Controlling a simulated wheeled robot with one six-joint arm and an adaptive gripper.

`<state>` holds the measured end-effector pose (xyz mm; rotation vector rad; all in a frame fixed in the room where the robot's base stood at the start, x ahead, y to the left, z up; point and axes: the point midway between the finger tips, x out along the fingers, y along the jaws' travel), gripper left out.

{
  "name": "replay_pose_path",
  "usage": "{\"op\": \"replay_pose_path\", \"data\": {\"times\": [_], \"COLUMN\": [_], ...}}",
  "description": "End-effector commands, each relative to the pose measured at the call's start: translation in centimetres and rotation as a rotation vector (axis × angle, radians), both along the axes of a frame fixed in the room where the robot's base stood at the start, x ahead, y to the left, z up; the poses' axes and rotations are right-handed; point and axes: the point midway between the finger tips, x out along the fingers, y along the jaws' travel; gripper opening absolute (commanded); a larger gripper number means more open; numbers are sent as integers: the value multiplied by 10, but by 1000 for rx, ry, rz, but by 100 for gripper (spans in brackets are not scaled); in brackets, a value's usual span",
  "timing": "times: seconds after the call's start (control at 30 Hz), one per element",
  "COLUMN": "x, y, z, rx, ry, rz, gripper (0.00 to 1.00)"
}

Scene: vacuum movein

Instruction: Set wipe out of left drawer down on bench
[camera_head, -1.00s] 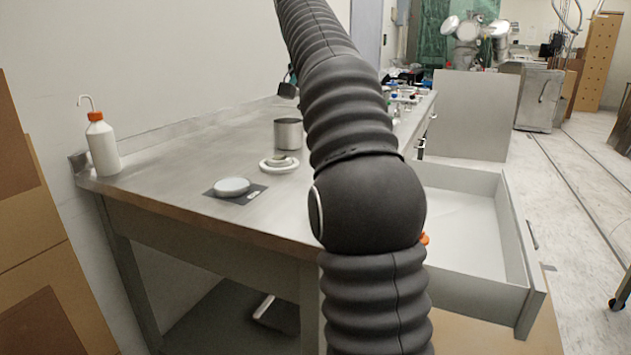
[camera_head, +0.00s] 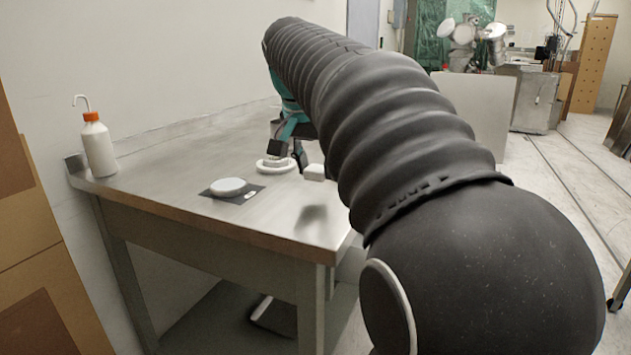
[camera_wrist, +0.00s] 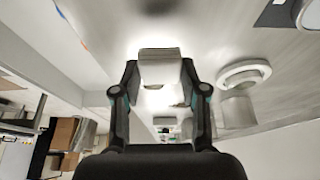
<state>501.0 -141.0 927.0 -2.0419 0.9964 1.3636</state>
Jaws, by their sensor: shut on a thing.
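The wipe (camera_head: 314,173) is a small white block at the right part of the bench in the head view. My gripper (camera_wrist: 160,78) is shut on it; in the wrist view the wipe (camera_wrist: 160,66) sits between the two black fingertips. The wipe is held above the steel bench (camera_head: 165,180), with a dark shadow on the top below it. The drawer is hidden behind my arm in the head view.
A white round dish (camera_head: 229,186) on a dark mat and a white ringed dish (camera_head: 275,166) stand left of the wipe. A metal beaker (camera_wrist: 237,110) shows in the wrist view. A white bottle (camera_head: 98,148) stands at the far left. The bench's front right is clear.

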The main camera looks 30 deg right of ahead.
Motion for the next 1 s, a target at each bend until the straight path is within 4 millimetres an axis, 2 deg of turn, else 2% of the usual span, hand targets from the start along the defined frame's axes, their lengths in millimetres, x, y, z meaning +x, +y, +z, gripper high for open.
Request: {"op": "replay_pose_path", "data": {"times": [0.1,0.2,0.67,0.7,0.77,0.8,1.0], "x": [-1,0,0,0,0,0,0], "y": [0,0,0,0,0,0,0], "z": [-19,-29,-36,-35,-35,-35,-35], "rx": [1,0,0,0,0,0,0], "ry": [2,1,0,0,0,0,0], "rz": [0,0,0,0,0,0,0], "gripper": [25,25,25,50,65,68,68]}}
